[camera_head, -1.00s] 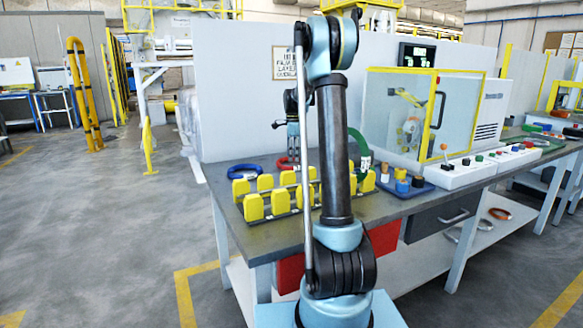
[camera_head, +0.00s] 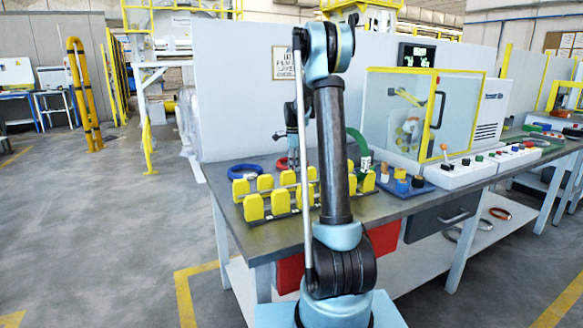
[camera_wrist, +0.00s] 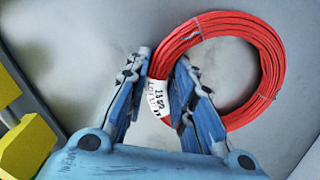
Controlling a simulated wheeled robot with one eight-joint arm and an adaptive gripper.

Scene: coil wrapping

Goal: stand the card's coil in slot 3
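A red coil (camera_wrist: 262,35) with a white handwritten label (camera_wrist: 158,97) lies flat on the grey table; in the head view only part of it (camera_head: 282,163) shows behind my arm. My gripper (camera_wrist: 164,58) is open, its blue fingers either side of the coil's left band near the label. I cannot tell whether they touch it. The rack with yellow blocks (camera_head: 254,207) stands at the table front, partly hidden by my arm; its slot numbers are not readable. A green coil (camera_head: 357,139) stands upright at its right part. The wall card (camera_head: 284,62) is too small to read fully.
A blue coil (camera_head: 245,171) lies flat left of the red one. A blue tray with small coloured pieces (camera_head: 402,185), a control box (camera_head: 460,172) and a yellow-framed glass booth (camera_head: 388,105) stand to the right. The yellow blocks also edge into the wrist view (camera_wrist: 22,148).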

